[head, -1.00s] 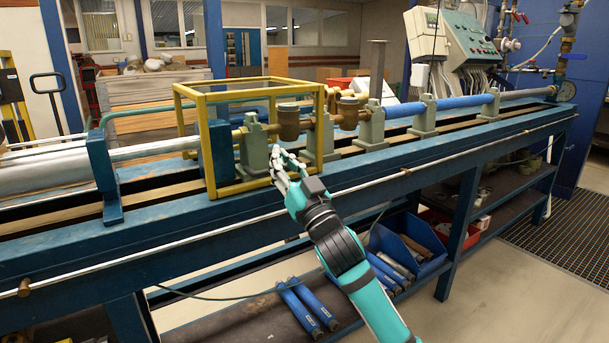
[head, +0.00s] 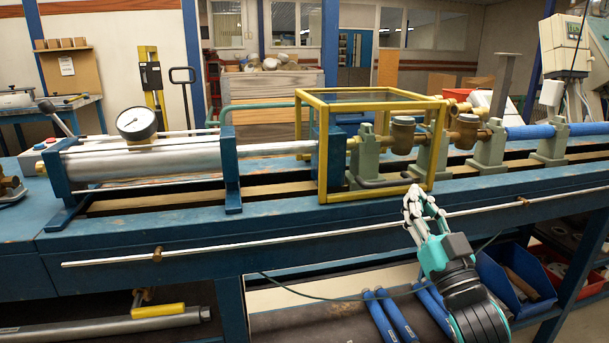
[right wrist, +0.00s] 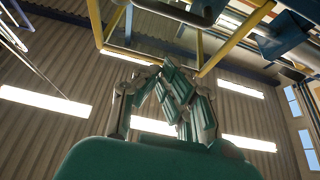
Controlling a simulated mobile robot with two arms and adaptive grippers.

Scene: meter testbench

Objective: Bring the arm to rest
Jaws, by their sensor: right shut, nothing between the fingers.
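My right gripper (head: 420,200) is at the lower right of the head view, its fingers pointing up. It is in front of the bench edge, just below the yellow frame's lower front bar. The fingers are drawn together and hold nothing. In the right wrist view the closed fingers (right wrist: 165,95) point up toward the ceiling, with part of the yellow frame above them. I cannot tell if the fingertips touch the bench. My left gripper is not in view.
The yellow guard frame (head: 323,150) stands on the blue bench (head: 270,228) around a brass meter (head: 403,136). A metal rail (head: 225,240) runs along the bench front. Blue tubes (head: 390,315) and a blue bin (head: 505,283) lie on the shelf below.

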